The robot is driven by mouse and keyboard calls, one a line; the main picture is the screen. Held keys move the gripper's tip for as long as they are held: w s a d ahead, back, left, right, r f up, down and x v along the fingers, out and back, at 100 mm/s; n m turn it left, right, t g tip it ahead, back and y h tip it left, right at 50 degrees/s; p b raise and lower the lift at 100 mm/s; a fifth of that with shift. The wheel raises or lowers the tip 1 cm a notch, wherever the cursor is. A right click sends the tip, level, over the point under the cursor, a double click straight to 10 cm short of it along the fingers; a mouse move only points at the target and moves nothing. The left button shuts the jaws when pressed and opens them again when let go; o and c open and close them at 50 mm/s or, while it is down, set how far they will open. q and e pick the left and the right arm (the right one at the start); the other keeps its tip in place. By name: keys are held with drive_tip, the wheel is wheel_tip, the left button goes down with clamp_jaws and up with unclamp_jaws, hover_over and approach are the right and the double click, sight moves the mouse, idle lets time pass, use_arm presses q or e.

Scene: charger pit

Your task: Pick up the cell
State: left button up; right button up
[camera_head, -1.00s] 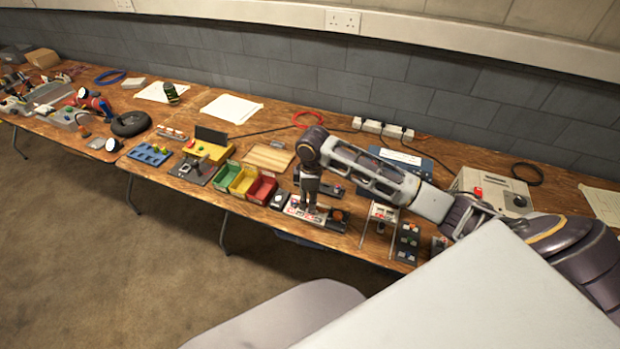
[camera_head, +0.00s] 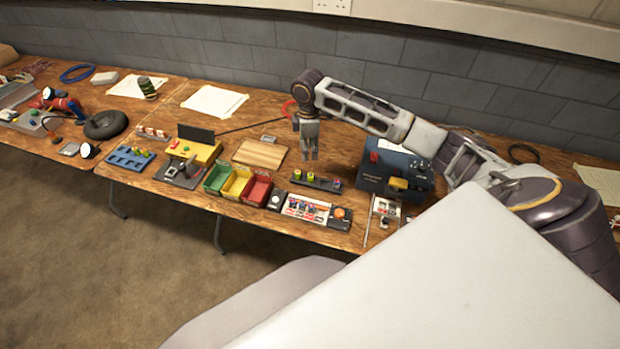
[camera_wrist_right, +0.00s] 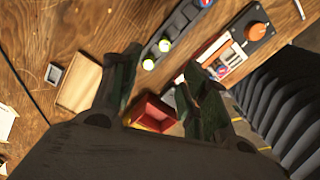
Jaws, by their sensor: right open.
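Small upright cells with yellow-green tops (camera_head: 297,175) stand in a narrow dark rack (camera_head: 321,184) on the bench. In the right wrist view, two yellow-green tops (camera_wrist_right: 149,64) show in the rack (camera_wrist_right: 178,32). I cannot tell which one is the task's cell. My right gripper (camera_head: 309,157) points down above and behind the rack, apart from it and empty. In the wrist view its fingers (camera_wrist_right: 160,75) are spread, with the yellow-green tops beyond the gap between them. My left gripper is not in view.
Green, yellow and red bins (camera_head: 258,190) stand left of the rack. A wooden board (camera_head: 259,153) lies behind left, and a blue box (camera_head: 396,172) stands right.

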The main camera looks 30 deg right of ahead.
approach(311, 175)
drive_tip(key=shift+w+a+f, duration=0.1)
drive_tip(key=shift+w+f, duration=0.1)
drive_tip(key=shift+f, duration=0.65)
drive_tip(key=shift+w+f, duration=0.15)
drive_tip(key=shift+f, duration=0.75)
drive_tip(key=shift+w+a+f, duration=0.1)
drive_tip(key=shift+w+f, duration=0.1)
drive_tip(key=shift+f, duration=0.65)
drive_tip(key=shift+f, duration=0.1)
drive_tip(key=shift+s+d+f, duration=0.1)
drive_tip(key=shift+s+f, duration=0.15)
drive_tip(key=shift+f, duration=0.7)
drive_tip(key=shift+s+d+f, duration=0.1)
drive_tip(key=shift+s+f, duration=0.15)
drive_tip(key=shift+f, duration=0.7)
drive_tip(key=shift+a+f, duration=0.1)
drive_tip(key=shift+f, duration=0.5)
clamp_jaws()
